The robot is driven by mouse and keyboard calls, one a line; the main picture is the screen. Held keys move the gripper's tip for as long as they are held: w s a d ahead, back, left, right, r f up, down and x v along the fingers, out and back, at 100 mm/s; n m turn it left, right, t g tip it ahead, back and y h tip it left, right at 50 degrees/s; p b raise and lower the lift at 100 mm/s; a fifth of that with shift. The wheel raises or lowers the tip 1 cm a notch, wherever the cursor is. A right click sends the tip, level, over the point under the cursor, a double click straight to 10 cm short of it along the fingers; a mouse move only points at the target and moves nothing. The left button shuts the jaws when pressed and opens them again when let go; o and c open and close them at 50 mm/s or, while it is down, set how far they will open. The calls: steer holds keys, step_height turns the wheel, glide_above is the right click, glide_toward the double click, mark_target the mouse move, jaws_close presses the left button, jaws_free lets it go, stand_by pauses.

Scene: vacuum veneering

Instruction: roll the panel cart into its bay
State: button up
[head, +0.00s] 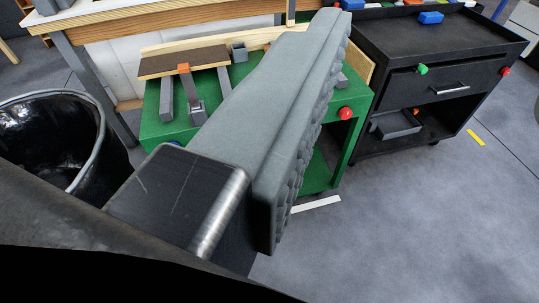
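A green cart-like stand (362,112) is at the centre, beyond my gripper. A dark brown board (185,62) rests on grey supports on its top, and a red ball knob (345,113) is on its right front corner. I cannot tell if it has wheels. To its right is a black cart (400,40) with a drawer, a lower shelf and castors. I cannot tell for sure which one is the panel cart. My grey gripper (318,35) crosses the view diagonally and hides part of the green stand. The gap between its fingers is not visible.
A white floor strip (316,204) lies in front of the green stand, and a yellow strip (476,137) lies right of the black cart. A black bin (60,140) stands at the left, near a wooden bench (110,22). The floor at lower right is clear.

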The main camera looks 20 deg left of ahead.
stand_by(0.3)
steer(key=shift+w, duration=0.15)
steer(key=c, duration=0.4)
steer(key=shift+o, duration=0.2)
steer(key=w+f+n+y, duration=0.2)
steer(key=w+f+n, duration=0.55)
steer(key=w, duration=0.45)
steer(key=w+f+n+y, duration=0.2)
steer(key=w+f+n, duration=0.55)
steer(key=w, duration=0.55)
steer(key=w+a+f+n+g+y, duration=0.15)
steer(key=f+n+g+y, duration=0.45)
steer(key=f, duration=0.8)
steer(key=w+a+f+n+g+y, duration=0.1)
steer(key=a+f+n+g+y, duration=0.25)
steer(key=f+n, duration=0.75)
steer(key=w+a+f+m, duration=0.1)
steer(key=w+a+f, duration=0.1)
steer(key=a, duration=0.2)
steer(key=w+a+f+m, duration=0.1)
steer(key=w+a+f, duration=0.1)
steer(key=a, duration=0.3)
steer(key=w+a+f+m, duration=0.1)
steer(key=w+a+f, duration=0.1)
steer(key=w+a, duration=0.2)
steer(key=shift+w+a+f, duration=0.2)
steer(key=shift+a, duration=0.5)
jaws_close()
